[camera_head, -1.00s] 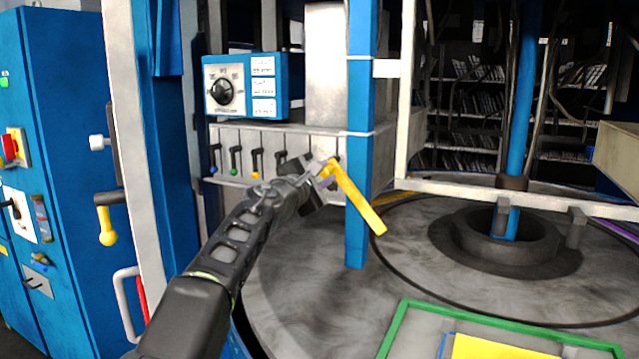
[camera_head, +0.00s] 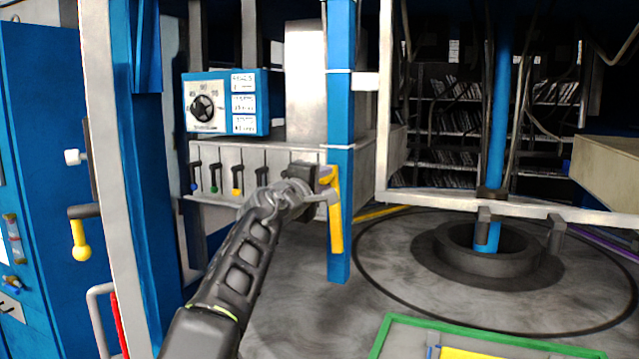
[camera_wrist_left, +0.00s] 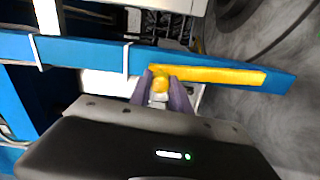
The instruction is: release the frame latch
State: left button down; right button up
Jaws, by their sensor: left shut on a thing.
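The frame latch is a yellow bar (camera_head: 336,215) that hangs almost upright along the front of the blue post (camera_head: 339,110) in the head view. It also shows in the left wrist view (camera_wrist_left: 220,76), lying along the blue post (camera_wrist_left: 85,50). My left gripper (camera_head: 326,180) is at the upper end of the bar. In the left wrist view its purple fingertips (camera_wrist_left: 160,90) are shut on the rounded yellow end. The gripper hides part of that end in the head view. My right gripper is in neither view.
A round grey turntable (camera_head: 400,290) lies behind and right of the post. A green-edged frame (camera_head: 480,335) is at the front right. A blue dial box (camera_head: 225,102) and a row of small levers (camera_head: 236,178) are left of the post. A blue cabinet (camera_head: 40,120) stands at far left.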

pick_arm(q)
jog(key=shift+d, duration=0.15)
jog(key=c, duration=1.2)
grip_release()
